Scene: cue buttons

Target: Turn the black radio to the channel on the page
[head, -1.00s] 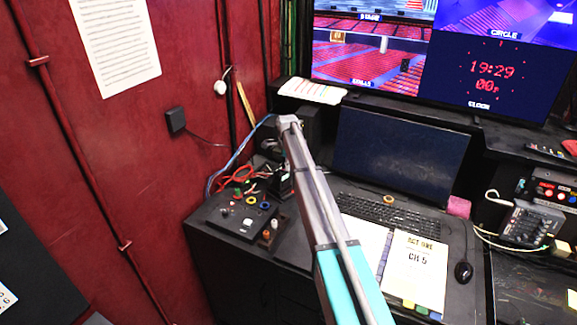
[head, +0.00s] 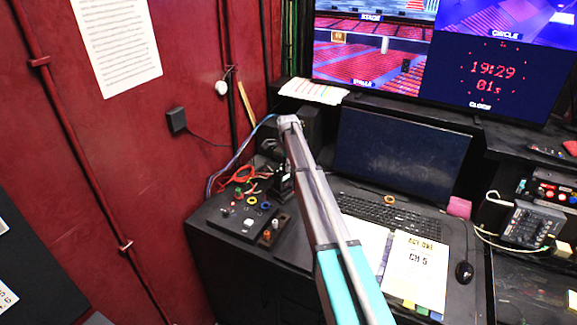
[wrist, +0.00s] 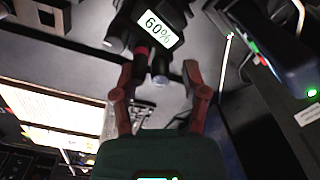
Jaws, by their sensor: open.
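The page (head: 415,268) lies on the desk in front of the laptop in the head view and reads "ACT ONE" and "CH 5". In the wrist view, a black device (wrist: 147,22), which looks like the radio, carries a lit display reading "60%". Knobs stick out below the display, one with a red band (wrist: 142,53) and one greyish (wrist: 161,73). I cannot make out a channel number. My gripper (wrist: 159,72) is open, with its reddish fingers on either side of the knobs; I cannot tell if they touch. In the head view my arm hides much of this area.
A panel of coloured buttons (head: 240,217) and red cables (head: 238,175) are left of my arm. A dark device with a green light (wrist: 285,50) is close on the right in the wrist view. A mouse (head: 464,272) lies right of the page.

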